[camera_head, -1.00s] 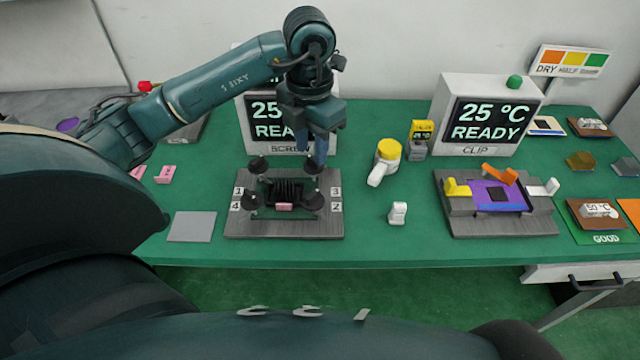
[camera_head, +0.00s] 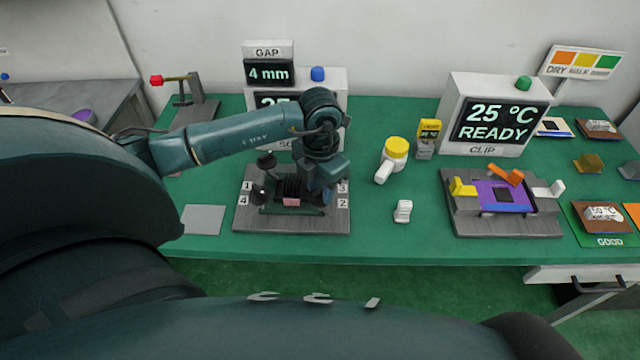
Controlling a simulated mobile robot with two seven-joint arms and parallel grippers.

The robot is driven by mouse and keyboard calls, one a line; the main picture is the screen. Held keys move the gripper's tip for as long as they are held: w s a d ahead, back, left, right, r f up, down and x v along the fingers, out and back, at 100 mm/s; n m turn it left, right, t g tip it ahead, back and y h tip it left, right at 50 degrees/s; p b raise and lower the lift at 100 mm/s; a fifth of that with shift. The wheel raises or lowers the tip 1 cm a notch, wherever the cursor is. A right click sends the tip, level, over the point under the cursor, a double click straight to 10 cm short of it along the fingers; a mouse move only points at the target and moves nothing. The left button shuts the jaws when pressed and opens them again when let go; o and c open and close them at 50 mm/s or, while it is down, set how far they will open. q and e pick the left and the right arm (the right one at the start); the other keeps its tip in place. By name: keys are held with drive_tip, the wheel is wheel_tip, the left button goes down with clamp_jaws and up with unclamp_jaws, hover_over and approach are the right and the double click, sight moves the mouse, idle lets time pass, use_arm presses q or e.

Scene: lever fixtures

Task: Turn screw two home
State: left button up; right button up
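The screw fixture is a grey board (camera_head: 245,222) with a black finned block (camera_head: 290,186) and a pink piece (camera_head: 291,202) at its front. Number labels 1 and 4 are on its left, and 3 and 2 on its right. Black knobs stand at corner 1 (camera_head: 266,161) and corner 4 (camera_head: 258,194). My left gripper (camera_head: 322,196) points down over the right side of the fixture, low beside labels 3 and 2. It hides most of the knobs there. Whether its fingers are apart, or touch screw two, cannot be told. My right gripper is not in view.
Behind the arm stands the screw display, partly hidden, with a GAP sign (camera_head: 269,73) reading 4 mm. A grey plate (camera_head: 203,219) lies left.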

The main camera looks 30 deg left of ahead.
use_arm(q)
drive_tip(key=shift+c, duration=0.4)
drive_tip(key=c, duration=0.5)
clamp_jaws()
